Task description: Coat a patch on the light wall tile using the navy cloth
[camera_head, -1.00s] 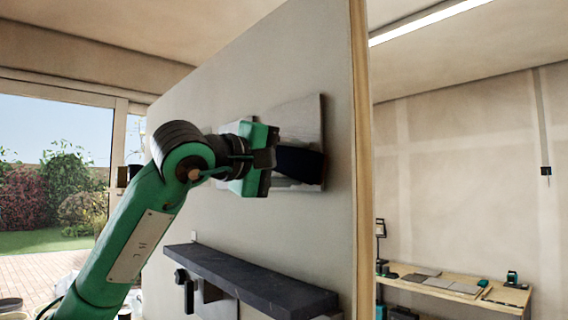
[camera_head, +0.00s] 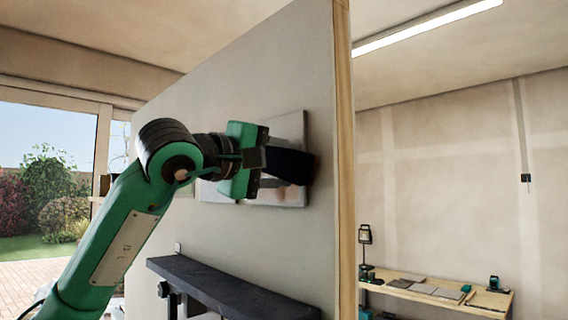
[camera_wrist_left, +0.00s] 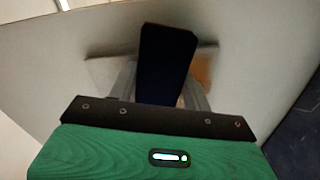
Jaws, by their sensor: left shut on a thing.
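My left gripper (camera_head: 262,160) is shut on the navy cloth (camera_head: 290,165), a dark flat pad in front of the wall. The cloth also shows between the fingers in the left wrist view (camera_wrist_left: 166,62). The light wall tile (camera_head: 290,124) is mounted on the grey wall panel behind the cloth. The cloth overlaps its middle and right part; I cannot tell whether it touches the surface. In the left wrist view the tile's edges (camera_wrist_left: 105,72) show at both sides of the cloth, with a brownish area at right. My right gripper is not in view.
A dark shelf (camera_head: 225,288) juts from the wall panel (camera_head: 235,75) below the tile. The panel ends at a wooden edge (camera_head: 345,170) just right of the tile. A workbench (camera_head: 430,290) with tiles and tools stands farther back.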

